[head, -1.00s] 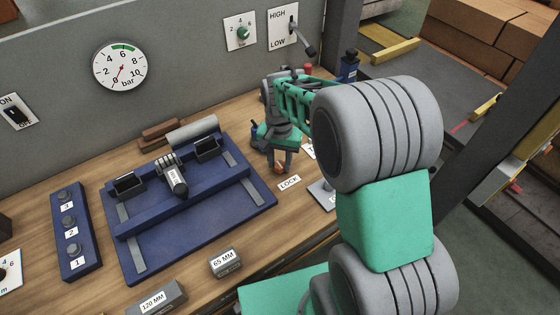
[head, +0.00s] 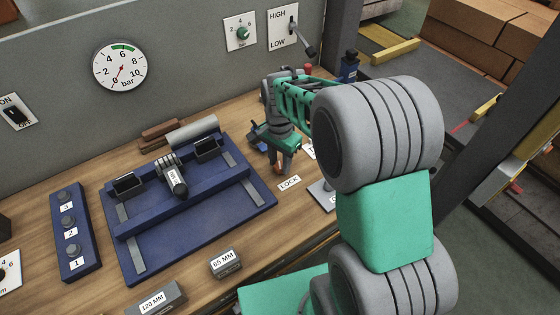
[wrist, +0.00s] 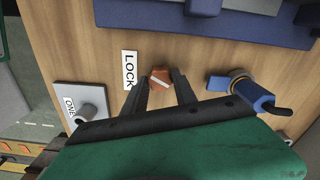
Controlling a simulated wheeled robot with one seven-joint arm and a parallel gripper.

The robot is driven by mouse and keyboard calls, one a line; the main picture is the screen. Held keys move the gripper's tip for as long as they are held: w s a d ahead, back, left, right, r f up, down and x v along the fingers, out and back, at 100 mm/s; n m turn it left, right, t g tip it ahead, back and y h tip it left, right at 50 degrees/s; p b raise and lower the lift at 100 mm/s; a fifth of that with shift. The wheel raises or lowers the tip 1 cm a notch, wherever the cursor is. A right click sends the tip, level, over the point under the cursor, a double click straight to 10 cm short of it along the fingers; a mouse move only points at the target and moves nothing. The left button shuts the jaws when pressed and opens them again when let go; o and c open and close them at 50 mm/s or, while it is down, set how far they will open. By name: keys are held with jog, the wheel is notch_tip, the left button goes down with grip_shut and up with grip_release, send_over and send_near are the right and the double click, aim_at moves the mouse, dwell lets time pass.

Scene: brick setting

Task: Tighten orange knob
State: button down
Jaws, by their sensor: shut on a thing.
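The orange knob (wrist: 160,79) is low on the wooden bench, with a pale line across its top. It lies beside the LOCK label (wrist: 130,70), which also shows in the head view (head: 289,183). My gripper (wrist: 162,84) points down at the bench, its two dark fingers on either side of the knob and shut on it. In the head view my gripper (head: 280,168) hides most of the knob, and only a bit of orange shows between the fingers.
A blue-handled fitting (wrist: 245,90) stands close to the right of my gripper in the wrist view. A blue fixture (head: 190,235) fills the bench's middle. Labelled blocks (head: 226,262) lie near the front edge.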

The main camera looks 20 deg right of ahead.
aim_at(280, 165)
jog(key=c, duration=1)
grip_release()
notch_tip(280, 165, up, 8)
jog(key=shift+f+b, duration=0.1)
jog(key=shift+b, duration=0.25)
